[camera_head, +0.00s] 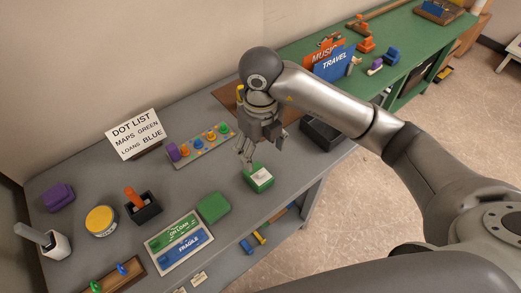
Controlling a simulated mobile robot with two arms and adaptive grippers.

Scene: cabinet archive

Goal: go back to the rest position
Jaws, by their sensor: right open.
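My right gripper (247,153) is open at the end of my right arm, which comes in from the right across the view. Its fingers point down over the grey table, close above a green box with a white label (259,177). I cannot tell whether the fingertips touch the box. Nothing shows between the fingers. My left gripper is not in view.
The grey table (95,178) holds a "DOT LIST" sign (135,134), a strip of coloured pegs (203,145), a green block (213,207) and a label tray (151,262). A black bin (322,134) stands at its right end. A green bench (420,40) lies beyond.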

